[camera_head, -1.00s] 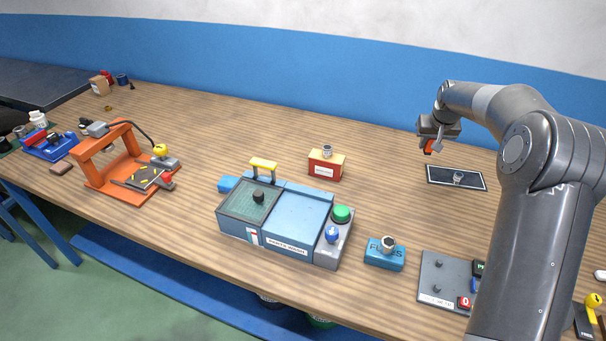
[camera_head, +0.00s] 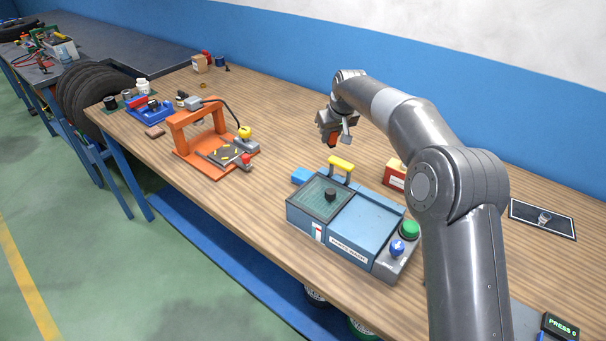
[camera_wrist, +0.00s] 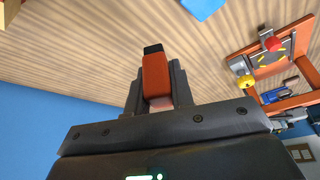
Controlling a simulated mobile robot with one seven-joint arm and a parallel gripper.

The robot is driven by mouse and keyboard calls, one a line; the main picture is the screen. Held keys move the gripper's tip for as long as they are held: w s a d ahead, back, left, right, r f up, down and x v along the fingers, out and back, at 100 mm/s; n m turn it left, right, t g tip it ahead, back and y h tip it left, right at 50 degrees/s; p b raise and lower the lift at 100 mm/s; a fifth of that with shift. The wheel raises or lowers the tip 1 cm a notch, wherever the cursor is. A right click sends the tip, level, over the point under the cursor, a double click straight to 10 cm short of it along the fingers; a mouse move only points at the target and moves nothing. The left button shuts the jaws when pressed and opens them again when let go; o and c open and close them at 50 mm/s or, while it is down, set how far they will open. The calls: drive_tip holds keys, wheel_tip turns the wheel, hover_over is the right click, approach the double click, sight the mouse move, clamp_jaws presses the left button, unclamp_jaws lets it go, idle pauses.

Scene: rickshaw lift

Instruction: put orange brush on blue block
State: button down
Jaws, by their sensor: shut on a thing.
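My gripper (camera_head: 333,139) is shut on the orange brush (camera_wrist: 156,76) and holds it in the air above the table. In the wrist view the brush is an orange piece with a dark end, gripped between the two fingers. In the head view only a small orange bit shows below the fingers. A plain blue block (camera_head: 305,176) lies on the table at the left end of the blue-grey machine, below my gripper in the picture. It also shows cut off at the top edge of the wrist view (camera_wrist: 203,6). The brush is apart from it.
The blue-grey machine (camera_head: 350,222) with a yellow handle (camera_head: 341,165) stands beside the blue block. An orange frame (camera_head: 190,143) stands to the left. A red box (camera_head: 394,175) is partly hidden by my arm. Bare tabletop lies between the frame and the machine.

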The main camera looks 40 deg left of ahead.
drive_tip(key=s+a+n, duration=0.1)
drive_tip(key=s+a, duration=0.4)
drive_tip(key=a, duration=0.1)
hover_over(299, 169)
drive_tip(key=d, duration=0.2)
drive_tip(key=shift+n+g, duration=0.3)
drive_tip(key=shift+g, duration=0.1)
drive_tip(key=f, duration=0.4)
drive_tip(key=shift+s+a+f, duration=0.15)
drive_tip(key=shift+s+a, duration=0.05)
drive_tip(key=shift+s, duration=0.15)
drive_tip(key=shift+f, duration=2.85)
drive_tip(key=shift+f, duration=0.15)
drive_tip(key=c, duration=1.3)
unclamp_jaws()
drive_tip(key=shift+o, duration=0.2)
drive_tip(key=v, duration=1.2)
